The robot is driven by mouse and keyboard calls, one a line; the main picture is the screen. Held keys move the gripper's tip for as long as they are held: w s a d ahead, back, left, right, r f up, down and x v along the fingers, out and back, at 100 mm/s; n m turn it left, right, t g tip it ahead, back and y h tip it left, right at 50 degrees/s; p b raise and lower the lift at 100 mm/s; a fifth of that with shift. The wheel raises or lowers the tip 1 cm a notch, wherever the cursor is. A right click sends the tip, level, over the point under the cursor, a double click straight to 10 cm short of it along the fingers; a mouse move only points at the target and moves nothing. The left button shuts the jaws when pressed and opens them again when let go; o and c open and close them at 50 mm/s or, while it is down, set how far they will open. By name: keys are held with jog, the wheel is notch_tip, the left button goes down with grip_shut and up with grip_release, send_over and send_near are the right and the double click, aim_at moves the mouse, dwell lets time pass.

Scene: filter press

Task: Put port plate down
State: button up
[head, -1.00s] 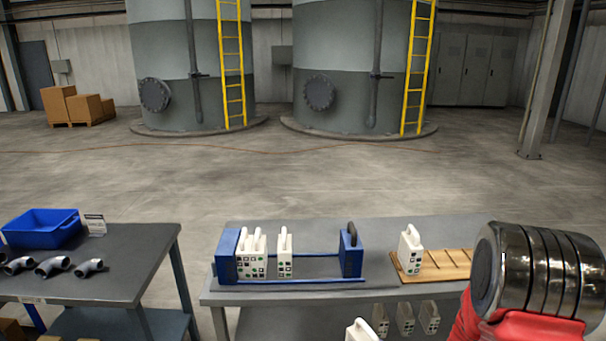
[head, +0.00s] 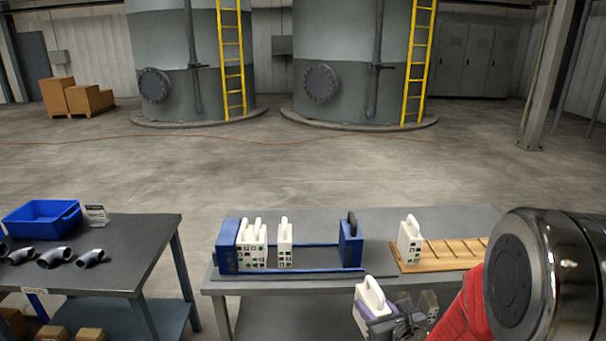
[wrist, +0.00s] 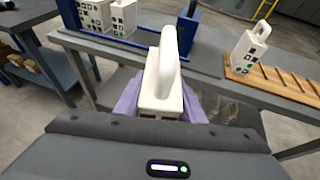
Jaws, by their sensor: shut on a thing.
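My gripper (head: 392,326) is shut on a white port plate (head: 370,297) with a loop handle, low in front of the table's front edge in the head view. In the wrist view the held port plate (wrist: 163,90) stands between the purple finger pads, handle up; its lower part is hidden by the gripper. The blue filter press (head: 228,246) sits on the table with several white plates packed at its left block and one plate (head: 285,245) a little apart from them. A slotted wooden rack (head: 450,255) on the right holds one white plate (head: 410,242) at its left end.
The grey table (head: 300,222) carries press and rack. The press's rails are clear between the lone plate and the blue right block (head: 350,242). A second table (head: 110,240) on the left holds a blue bin (head: 40,219) and several pipe elbows.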

aim_at(364, 290)
jog(key=r, duration=0.1)
jog(key=a+r, duration=0.1)
jog(key=r, duration=0.1)
jog(key=shift+w+a+r, duration=0.15)
jog(key=shift+w+r, duration=0.1)
jog(key=shift+r, duration=0.15)
jog(key=shift+a+r, duration=0.2)
dwell(0.5)
